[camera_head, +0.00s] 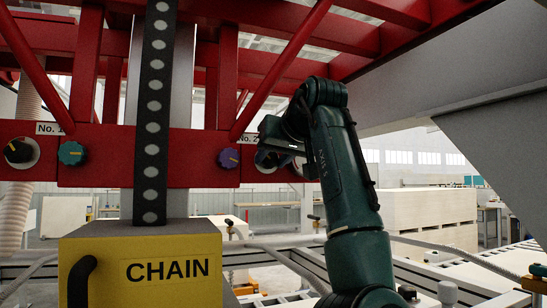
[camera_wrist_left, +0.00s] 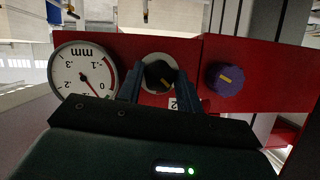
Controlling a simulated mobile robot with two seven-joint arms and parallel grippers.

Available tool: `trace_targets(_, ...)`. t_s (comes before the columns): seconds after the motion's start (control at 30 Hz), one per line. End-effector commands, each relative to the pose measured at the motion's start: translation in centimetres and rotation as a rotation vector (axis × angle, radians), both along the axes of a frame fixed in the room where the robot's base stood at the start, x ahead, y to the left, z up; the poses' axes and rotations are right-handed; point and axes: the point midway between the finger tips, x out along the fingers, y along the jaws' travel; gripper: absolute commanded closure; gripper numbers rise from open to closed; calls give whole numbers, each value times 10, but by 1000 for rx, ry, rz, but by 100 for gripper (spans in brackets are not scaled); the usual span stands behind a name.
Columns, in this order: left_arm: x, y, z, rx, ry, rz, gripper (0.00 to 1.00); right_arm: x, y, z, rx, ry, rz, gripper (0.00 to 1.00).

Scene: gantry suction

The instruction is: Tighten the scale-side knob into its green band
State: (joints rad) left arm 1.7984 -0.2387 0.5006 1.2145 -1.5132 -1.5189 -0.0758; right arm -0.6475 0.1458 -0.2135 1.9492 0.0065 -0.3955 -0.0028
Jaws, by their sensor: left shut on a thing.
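In the left wrist view a black knob (camera_wrist_left: 158,75) with an orange mark sits on a pale round plate on the red beam. It stands beside a white dial (camera_wrist_left: 75,62) marked in mm, which reads upside down here. The dial has a red arc and a small green part near its lower right edge, and its needle points toward that green part. My left gripper (camera_wrist_left: 160,82) is shut on the black knob, one finger on each side.
A purple knob (camera_wrist_left: 224,79) with a yellow mark sits beside the held knob and shows in the head view (camera_head: 229,158). Farther left are a teal knob (camera_head: 71,153) and another black knob (camera_head: 18,151). A yellow CHAIN box (camera_head: 190,245) and red diagonal braces stand close by.

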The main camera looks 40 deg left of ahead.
Motion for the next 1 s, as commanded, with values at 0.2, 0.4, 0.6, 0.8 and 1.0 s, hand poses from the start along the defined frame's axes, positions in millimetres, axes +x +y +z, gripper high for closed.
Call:
trace_targets(0.2,0,1,0,45,84,3,87,0,0,0,0,-1,0,64)
trace_targets(0.4,1,-1,0,90,172,0,87,0,0,1,0,-1,0,64)
trace_targets(0.6,1,-1,0,89,169,-1,87,0,0,1,0,-1,0,64)
trace_targets(0.8,1,-1,0,88,168,-1,50,0,0,1,0,-1,-1,64)
trace_targets(1.0,1,-1,0,88,168,-1,43,0,0,1,0,-1,-1,64)
